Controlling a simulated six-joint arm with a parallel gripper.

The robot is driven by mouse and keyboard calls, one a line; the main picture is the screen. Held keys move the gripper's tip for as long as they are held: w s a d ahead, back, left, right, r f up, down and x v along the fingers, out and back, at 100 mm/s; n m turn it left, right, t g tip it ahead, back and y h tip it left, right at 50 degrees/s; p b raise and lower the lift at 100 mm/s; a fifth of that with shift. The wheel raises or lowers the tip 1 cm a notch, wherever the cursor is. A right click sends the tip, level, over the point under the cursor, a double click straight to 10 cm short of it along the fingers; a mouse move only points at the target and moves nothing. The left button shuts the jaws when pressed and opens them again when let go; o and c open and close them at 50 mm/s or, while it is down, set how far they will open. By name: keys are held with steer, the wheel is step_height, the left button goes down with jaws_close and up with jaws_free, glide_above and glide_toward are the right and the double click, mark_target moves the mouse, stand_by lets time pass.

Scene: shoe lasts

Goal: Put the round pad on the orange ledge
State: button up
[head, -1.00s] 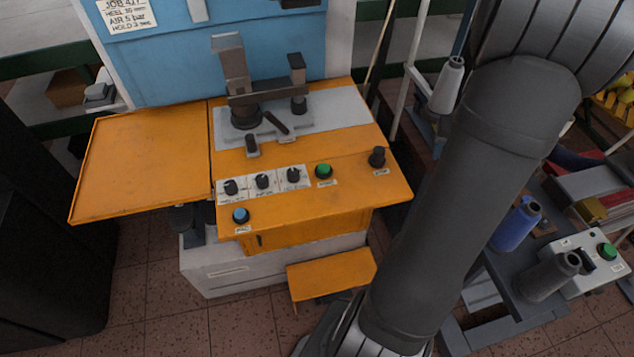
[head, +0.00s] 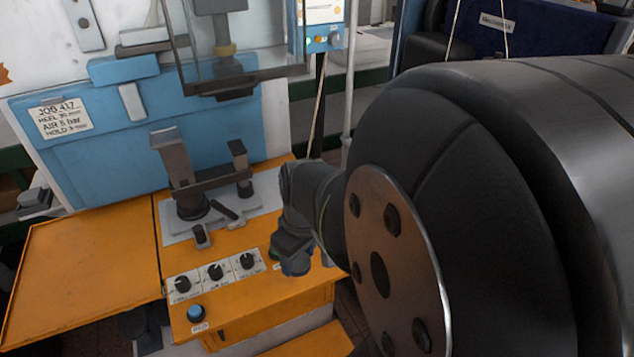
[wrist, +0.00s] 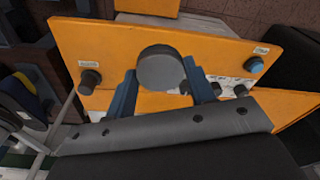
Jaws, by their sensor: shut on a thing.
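The round pad (wrist: 160,68) is a grey disc between the blue fingers of my gripper (wrist: 159,72) in the wrist view. The fingers are shut on its sides. In the head view my gripper (head: 294,262) is above the right side of the orange control panel (head: 255,298); the pad cannot be made out there. A flat, empty orange ledge (head: 85,265) extends left of the machine in the head view, well to the left of my gripper. In the wrist view the pad appears in front of the orange panel; its exact height above it is unclear.
On the panel are black knobs (head: 215,271) and a blue button (head: 196,312). Behind them, a metal fixture (head: 185,180) with upright posts stands on a grey plate. A clear guard (head: 240,85) hangs above. My arm hides much of the right side.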

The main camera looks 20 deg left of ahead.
glide_above(254, 292)
steer(key=f, duration=0.6)
steer(key=shift+s+d+f, duration=0.1)
steer(key=shift+d+f, duration=0.1)
steer(key=shift+d, duration=0.1)
steer(key=shift+a+f, duration=0.1)
steer(key=shift+f, duration=1.95)
steer(key=shift+f, duration=0.15)
steer(key=o, duration=1.3)
step_height(254, 292, up, 12)
steer(key=d, duration=0.1)
steer(key=shift+s+d, duration=0.15)
steer(key=shift+s, duration=0.05)
